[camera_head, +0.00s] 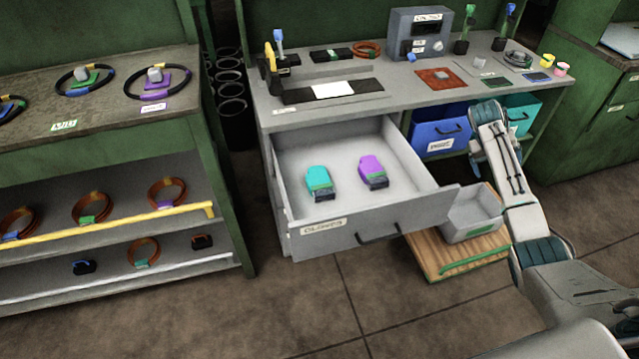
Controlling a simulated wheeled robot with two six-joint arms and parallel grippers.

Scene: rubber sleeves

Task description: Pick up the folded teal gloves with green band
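The folded teal gloves (317,180) lie in the left part of the open drawer (285,235), with a green band across them and a dark end toward the drawer front. Folded purple gloves (370,166) with a dark end lie to their right, apart from them. My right arm reaches in from the lower right and bends beside the drawer's right side. I cannot make out its gripper. My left arm and gripper are not in view.
The drawer front carries a GLOVES label (323,227) and a dark handle (378,236). A workbench top (420,95) with tools overhangs the drawer's back. A grey bin (472,214) sits on a wooden pallet (430,262) at right. A shelf rack stands left; floor in front is clear.

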